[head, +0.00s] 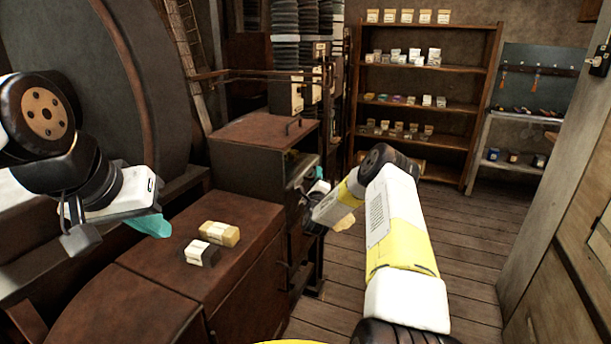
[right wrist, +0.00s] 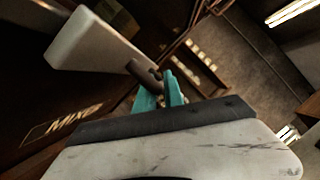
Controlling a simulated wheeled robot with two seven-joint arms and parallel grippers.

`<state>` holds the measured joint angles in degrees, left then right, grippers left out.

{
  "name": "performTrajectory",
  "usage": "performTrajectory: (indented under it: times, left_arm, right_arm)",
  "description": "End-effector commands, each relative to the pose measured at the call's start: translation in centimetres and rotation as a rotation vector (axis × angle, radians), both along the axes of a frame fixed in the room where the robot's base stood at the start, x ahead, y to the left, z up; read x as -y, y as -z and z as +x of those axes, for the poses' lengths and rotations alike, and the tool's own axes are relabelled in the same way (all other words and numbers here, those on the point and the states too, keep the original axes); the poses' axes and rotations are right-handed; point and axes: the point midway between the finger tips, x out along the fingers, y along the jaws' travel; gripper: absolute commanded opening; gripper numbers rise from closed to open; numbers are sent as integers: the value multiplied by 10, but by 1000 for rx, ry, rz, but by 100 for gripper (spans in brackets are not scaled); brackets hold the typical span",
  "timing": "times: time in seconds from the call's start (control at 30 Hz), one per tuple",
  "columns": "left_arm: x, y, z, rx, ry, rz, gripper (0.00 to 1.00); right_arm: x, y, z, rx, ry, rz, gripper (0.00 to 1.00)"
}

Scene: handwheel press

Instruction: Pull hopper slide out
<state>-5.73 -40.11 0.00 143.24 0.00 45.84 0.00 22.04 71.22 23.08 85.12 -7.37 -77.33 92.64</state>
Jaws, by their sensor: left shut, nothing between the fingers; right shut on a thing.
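In the right wrist view a pale slab (right wrist: 95,42), which looks like the hopper slide, sticks out at the upper left. A dark brown handle (right wrist: 140,72) is at its end. My right gripper (right wrist: 160,92) has its teal fingers shut on this handle. In the head view my right gripper (head: 319,173) is at the right side of the dark metal cabinet, partly hidden by my arm. How far the slide is out of its housing cannot be told. My left gripper (head: 150,225) is shut and empty, above the brown bench at the left.
A brown cabinet (head: 262,132) stands behind. A shelf (head: 428,108) is at the back. Wooden floor is clear to the right of my right arm.

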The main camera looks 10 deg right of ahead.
Motion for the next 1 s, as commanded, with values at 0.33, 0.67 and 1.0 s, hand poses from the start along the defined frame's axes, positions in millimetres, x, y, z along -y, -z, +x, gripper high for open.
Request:
performTrajectory:
  times: [0.33, 0.67, 1.0]
  left_arm:
    - [0, 0, 0, 0, 0, 0, 0]
    - [0, 0, 0, 0, 0, 0, 0]
    - [0, 0, 0, 0, 0, 0, 0]
  right_arm:
    - [-1, 1, 0, -3, -2, 0, 0]
    - [-1, 2, 0, -3, -2, 0, 0]
    - [10, 2, -8, -5, 0, 0, 0]
